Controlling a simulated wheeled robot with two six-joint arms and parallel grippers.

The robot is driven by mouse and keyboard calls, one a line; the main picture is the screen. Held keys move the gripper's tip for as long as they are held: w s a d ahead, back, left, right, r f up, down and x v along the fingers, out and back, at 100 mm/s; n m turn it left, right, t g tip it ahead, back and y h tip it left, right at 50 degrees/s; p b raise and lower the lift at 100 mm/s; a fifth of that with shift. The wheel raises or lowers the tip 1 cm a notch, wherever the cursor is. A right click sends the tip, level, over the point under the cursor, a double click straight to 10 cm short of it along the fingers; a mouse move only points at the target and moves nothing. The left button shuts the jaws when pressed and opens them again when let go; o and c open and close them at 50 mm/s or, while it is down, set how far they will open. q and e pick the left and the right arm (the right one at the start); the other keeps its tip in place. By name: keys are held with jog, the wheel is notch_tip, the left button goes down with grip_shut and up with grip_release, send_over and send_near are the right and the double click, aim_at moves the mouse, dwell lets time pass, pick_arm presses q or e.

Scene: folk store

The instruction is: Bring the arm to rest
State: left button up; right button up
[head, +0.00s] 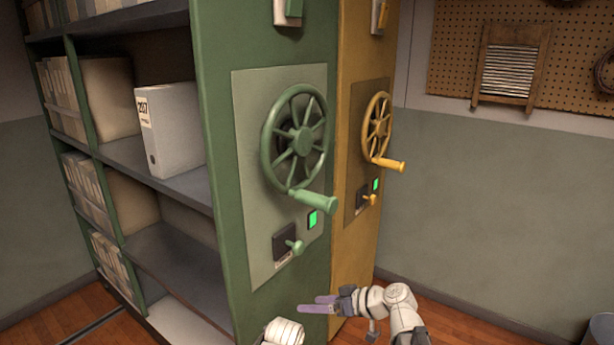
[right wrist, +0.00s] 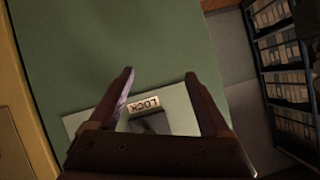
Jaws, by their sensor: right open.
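My right gripper (head: 312,304) is low in front of the green cabinet end (head: 222,160) in the head view, below its wheel and lock lever. In the right wrist view its two fingers (right wrist: 159,78) are spread apart with nothing between them. A plate marked LOCK (right wrist: 145,106) shows beyond the fingers, on a pale panel of the green face. My right arm comes in from the lower right. My left gripper is not in view.
The green handwheel (head: 303,138) has a handle sticking out, above a lock lever (head: 293,245) and a lit green lamp (head: 312,219). A yellow cabinet (head: 355,235) with its own wheel stands beside it. Shelves at left hold a white binder (head: 178,128). Floor shows at right.

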jog(key=s+d+f+m+g+h, duration=0.5)
jog(key=s+d+f+m+h, duration=0.3)
jog(key=s+d+f+h, duration=0.45)
jog(key=s+a+n+g, duration=0.1)
jog(key=s+a+n, duration=0.4)
jog(key=a, duration=0.4)
pick_arm(q)
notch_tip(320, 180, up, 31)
jog(key=p, duration=3.1)
pick_arm(e)
notch_tip(320, 180, up, 32)
jog(key=shift+s+a+m, duration=0.3)
jog(key=shift+a+m, duration=0.05)
jog(key=shift+m, duration=0.05)
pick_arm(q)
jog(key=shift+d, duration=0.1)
pick_arm(e)
jog(key=shift+f, duration=0.15)
